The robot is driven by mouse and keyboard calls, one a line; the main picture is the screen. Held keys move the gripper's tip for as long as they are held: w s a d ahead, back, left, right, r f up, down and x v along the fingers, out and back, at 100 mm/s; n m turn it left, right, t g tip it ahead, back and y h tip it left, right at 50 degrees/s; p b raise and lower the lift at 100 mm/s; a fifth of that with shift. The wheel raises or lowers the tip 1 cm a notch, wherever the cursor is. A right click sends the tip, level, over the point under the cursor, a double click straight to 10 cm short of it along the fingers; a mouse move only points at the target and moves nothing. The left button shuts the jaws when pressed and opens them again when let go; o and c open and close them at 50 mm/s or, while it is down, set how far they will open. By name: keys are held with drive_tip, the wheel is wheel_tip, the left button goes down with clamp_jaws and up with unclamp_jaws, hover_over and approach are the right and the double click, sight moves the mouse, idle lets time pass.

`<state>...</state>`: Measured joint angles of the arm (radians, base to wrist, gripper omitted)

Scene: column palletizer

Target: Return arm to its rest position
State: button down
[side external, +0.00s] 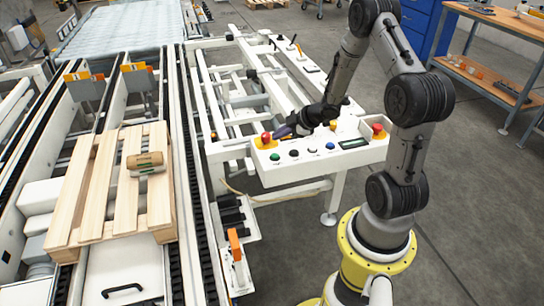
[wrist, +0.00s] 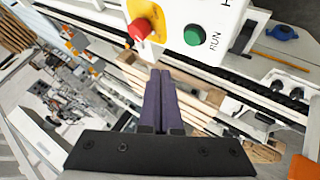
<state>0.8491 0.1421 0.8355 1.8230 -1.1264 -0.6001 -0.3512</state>
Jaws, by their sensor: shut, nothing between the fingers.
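My arm reaches from its yellow base on the right over to the white control panel (side external: 307,167). My gripper (side external: 283,131) is near the panel's left end, close to the red button (side external: 266,138) on its yellow plate. In the wrist view my gripper's two purple fingers (wrist: 160,80) lie together with nothing between them. The red button (wrist: 139,29) and the green RUN button (wrist: 194,35) show just beyond the fingertips. Whether the fingertips touch the panel cannot be told.
A wooden pallet (side external: 104,190) carrying a small brown package (side external: 145,164) rests on the conveyor at left. White machine frames stand behind the panel. A wooden workbench (side external: 505,22) and blue cabinet (side external: 420,25) are at the back right. The grey floor (side external: 470,220) at right is clear.

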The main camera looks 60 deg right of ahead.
drive_tip(key=w+a+r+n+t, duration=0.25)
drive_tip(key=w+a+r, duration=0.4)
drive_tip(key=r, duration=0.45)
drive_tip(key=s+a+r+m+h, duration=0.1)
drive_tip(key=a+r, duration=0.2)
drive_tip(key=r, duration=0.3)
drive_tip(key=s+a+r+m+t, duration=0.1)
drive_tip(key=a+r, duration=0.3)
drive_tip(key=r, duration=0.3)
drive_tip(key=s+a+r+m+h, duration=0.1)
drive_tip(key=s+a+r, duration=0.15)
drive_tip(key=r, duration=0.35)
drive_tip(key=s+a+r+m, duration=0.2)
drive_tip(key=s+a+m, duration=0.15)
drive_tip(key=s, duration=0.45)
drive_tip(key=s+a+f+m+g+y, duration=0.1)
drive_tip(key=s+a+f+m+g, duration=0.1)
drive_tip(key=s, duration=0.5)
drive_tip(key=s+a+f+m+g+y, duration=0.1)
drive_tip(key=s+a+f+m+g, duration=0.1)
drive_tip(key=s+f+g, duration=0.3)
wheel_tip(320, 180, down, 2)
drive_tip(key=s+a, duration=0.1)
drive_tip(key=s, duration=0.1)
drive_tip(key=shift+s+a+f, duration=0.15)
drive_tip(key=shift+s+a, duration=0.05)
drive_tip(key=shift+s, duration=0.1)
idle(1.9)
